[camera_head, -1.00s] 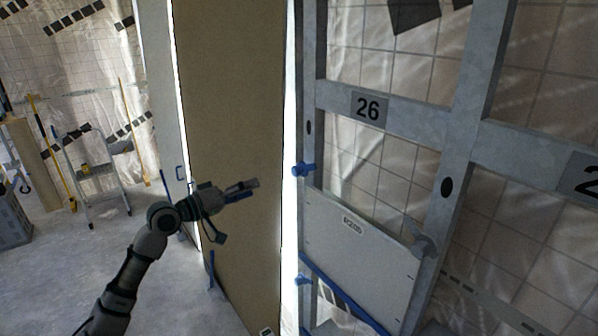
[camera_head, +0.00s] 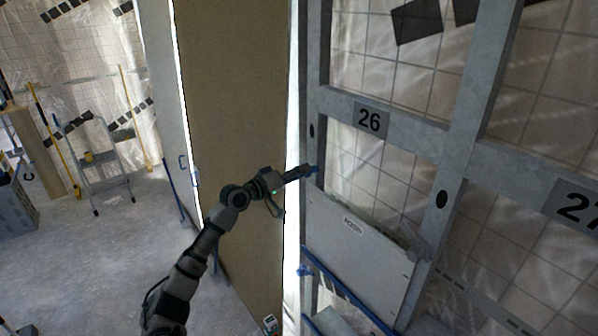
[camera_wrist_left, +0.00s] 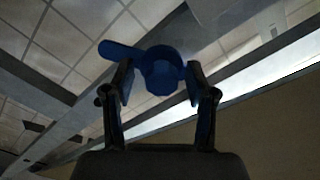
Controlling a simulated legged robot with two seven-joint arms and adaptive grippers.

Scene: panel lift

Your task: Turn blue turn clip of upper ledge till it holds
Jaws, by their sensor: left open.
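The blue turn clip (camera_wrist_left: 160,72) of the upper ledge sits on the grey frame post, between the two open fingers of my left gripper (camera_wrist_left: 160,90) in the left wrist view. Its lever points left there, and the fingers stand on either side of its round hub. In the head view my left gripper (camera_head: 301,172) reaches the post at the clip (camera_head: 313,170), which it mostly hides. The panel (camera_head: 358,245) with a small label stands in the frame just below right of the clip. My right gripper is not in view.
A lower blue clip (camera_head: 305,271) and a blue ledge (camera_head: 345,292) sit below on the frame. A tall brown board (camera_head: 232,110) stands left of the post. A stepladder (camera_head: 100,165) and a grey crate (camera_head: 14,212) stand at the far left.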

